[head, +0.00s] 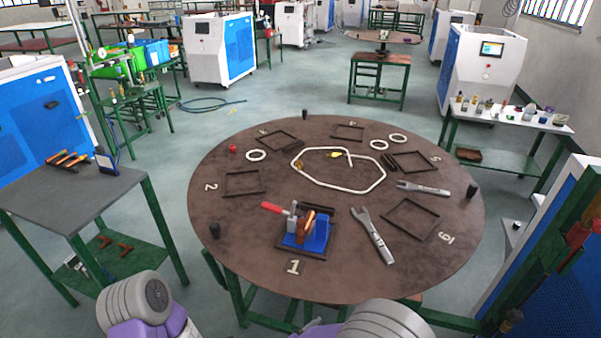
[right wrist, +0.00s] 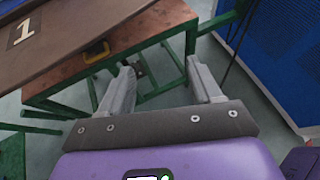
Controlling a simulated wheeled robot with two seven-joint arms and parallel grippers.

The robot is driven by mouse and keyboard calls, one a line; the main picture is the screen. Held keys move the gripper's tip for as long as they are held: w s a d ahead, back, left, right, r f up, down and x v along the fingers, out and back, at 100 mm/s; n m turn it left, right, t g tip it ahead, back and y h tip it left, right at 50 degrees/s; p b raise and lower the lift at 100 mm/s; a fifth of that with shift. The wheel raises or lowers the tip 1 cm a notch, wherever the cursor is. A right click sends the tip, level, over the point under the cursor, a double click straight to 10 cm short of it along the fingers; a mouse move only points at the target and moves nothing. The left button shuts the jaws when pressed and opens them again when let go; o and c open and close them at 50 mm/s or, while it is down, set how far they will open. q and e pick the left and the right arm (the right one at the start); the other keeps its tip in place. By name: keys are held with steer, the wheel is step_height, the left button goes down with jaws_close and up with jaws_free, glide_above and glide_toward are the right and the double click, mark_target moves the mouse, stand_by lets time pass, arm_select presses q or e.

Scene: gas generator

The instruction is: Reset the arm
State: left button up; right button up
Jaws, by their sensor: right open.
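My right gripper (right wrist: 160,72) is open, with its two grey fingers spread apart and nothing between them. In the right wrist view it points past the edge of the round table, above a green-framed stand (right wrist: 120,55) with a brown top. My left gripper is not in view. My right gripper is hidden in that view.
The table holds a blue fixture with a red handle (head: 305,232), two wrenches (head: 374,237) (head: 423,188), a pale hexagonal tube (head: 340,186), white rings and empty square frames. A grey side table (head: 70,190) stands left. A white-blue cabinet (head: 570,240) stands close right.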

steer(key=s+d+f+m+g+y, duration=0.2)
steer(key=s+f+m+g+y, duration=0.1)
steer(key=s+f+m+g, duration=0.5)
steer(key=s+d+f+m+g+y, duration=0.25)
steer(key=s+f+m+g, duration=0.3)
steer(key=f, duration=0.45)
steer(key=w+f+m+t+y, duration=0.4)
steer(key=f+m+y, duration=0.2)
steer(key=m, duration=1.2)
steer(key=shift+x, duration=0.85)
